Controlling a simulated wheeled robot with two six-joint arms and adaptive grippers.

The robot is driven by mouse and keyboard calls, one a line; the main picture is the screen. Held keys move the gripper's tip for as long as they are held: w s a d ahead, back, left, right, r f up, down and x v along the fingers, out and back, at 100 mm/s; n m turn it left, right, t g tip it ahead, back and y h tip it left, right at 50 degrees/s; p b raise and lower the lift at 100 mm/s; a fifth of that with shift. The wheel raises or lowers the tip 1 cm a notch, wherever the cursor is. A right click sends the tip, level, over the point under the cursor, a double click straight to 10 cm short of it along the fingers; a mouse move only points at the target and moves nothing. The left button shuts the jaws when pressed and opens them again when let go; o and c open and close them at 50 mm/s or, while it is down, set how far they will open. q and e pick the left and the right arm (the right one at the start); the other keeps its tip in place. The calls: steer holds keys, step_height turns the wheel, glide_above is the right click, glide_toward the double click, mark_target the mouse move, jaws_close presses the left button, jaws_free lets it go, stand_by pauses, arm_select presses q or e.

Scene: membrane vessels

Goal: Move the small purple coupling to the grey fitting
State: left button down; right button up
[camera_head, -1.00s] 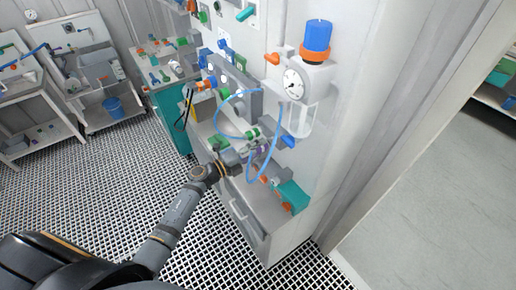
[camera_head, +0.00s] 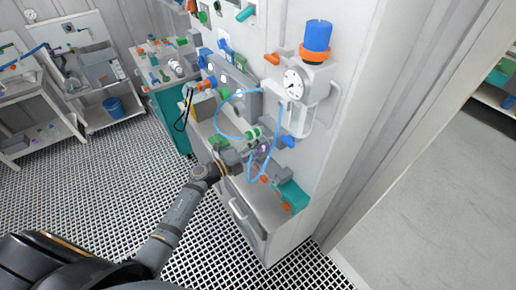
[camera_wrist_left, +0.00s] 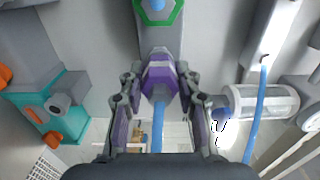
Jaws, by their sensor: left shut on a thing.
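The small purple coupling (camera_wrist_left: 160,77) is between the fingers of my left gripper (camera_wrist_left: 159,88) in the left wrist view, with a blue hose running from it. In the head view the coupling (camera_head: 263,149) is a small purple spot at my left gripper (camera_head: 257,153), in front of the white panel. My left gripper is shut on the coupling. A grey block (camera_wrist_left: 160,38) lies directly beyond the coupling in the wrist view, with a green hexagonal ring above it. I cannot tell whether this block is the grey fitting, or whether the coupling touches it. My right gripper is out of view.
A looped blue hose (camera_head: 230,134) hangs close around my left gripper. A clear ribbed cylinder (camera_wrist_left: 265,101) is right of the fingers in the wrist view. A teal block (camera_head: 292,195) sits on the ledge. A gauge (camera_head: 293,84) and blue-capped vessel (camera_head: 317,37) are above.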

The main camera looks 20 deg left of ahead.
arm_select(q)
steer(key=shift+w+d, duration=0.25)
steer(key=shift+w, duration=0.1)
steer(key=c, duration=0.8)
jaws_free()
steer(key=shift+c, duration=0.2)
steer(key=v, duration=1.2)
